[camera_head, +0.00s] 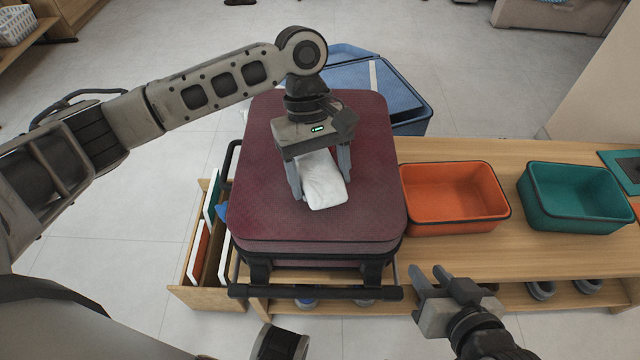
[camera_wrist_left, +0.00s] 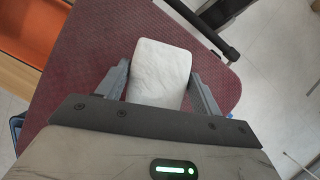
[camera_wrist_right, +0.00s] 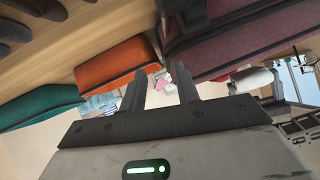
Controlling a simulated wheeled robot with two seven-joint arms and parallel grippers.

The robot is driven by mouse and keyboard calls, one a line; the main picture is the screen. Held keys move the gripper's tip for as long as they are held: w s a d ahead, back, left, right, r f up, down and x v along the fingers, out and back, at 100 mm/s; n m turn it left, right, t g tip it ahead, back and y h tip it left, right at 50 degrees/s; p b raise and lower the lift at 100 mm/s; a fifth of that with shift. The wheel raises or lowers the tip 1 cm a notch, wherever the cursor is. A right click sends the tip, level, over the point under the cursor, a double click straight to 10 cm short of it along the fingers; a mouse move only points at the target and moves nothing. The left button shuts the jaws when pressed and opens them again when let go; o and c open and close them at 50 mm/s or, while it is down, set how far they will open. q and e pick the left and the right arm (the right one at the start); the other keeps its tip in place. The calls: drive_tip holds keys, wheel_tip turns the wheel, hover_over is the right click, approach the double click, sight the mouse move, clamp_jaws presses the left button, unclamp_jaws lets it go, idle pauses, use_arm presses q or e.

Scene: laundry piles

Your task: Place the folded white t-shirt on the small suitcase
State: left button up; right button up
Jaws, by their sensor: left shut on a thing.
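The folded white t-shirt (camera_head: 324,184) is between the fingers of my left gripper (camera_head: 320,180), over the top of the small maroon suitcase (camera_head: 270,205). My left gripper is shut on the t-shirt. In the left wrist view the t-shirt (camera_wrist_left: 160,72) sits between both fingers, with the suitcase top (camera_wrist_left: 95,60) beneath it. I cannot tell whether the t-shirt touches the suitcase. My right gripper (camera_head: 445,283) is empty and open, to the right of the suitcase near the front edge of the wooden bench. The right wrist view shows its fingers (camera_wrist_right: 162,95) apart.
An orange bin (camera_head: 455,200) and a teal bin (camera_head: 575,200) stand on the wooden bench (camera_head: 450,258) to the right. Shoes sit on the lower shelf.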

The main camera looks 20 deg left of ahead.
use_arm(q)
wheel_tip(320, 180, down, 2)
drive_tip(key=shift+f+b, duration=0.1)
drive_tip(key=shift+b, duration=0.2)
drive_tip(key=o, duration=1.3)
drive_tip(key=shift+c, duration=0.2)
use_arm(e)
drive_tip(key=shift+s+a+r+t, duration=0.2)
drive_tip(key=shift+r+t, duration=0.1)
drive_tip(key=shift+r, duration=0.05)
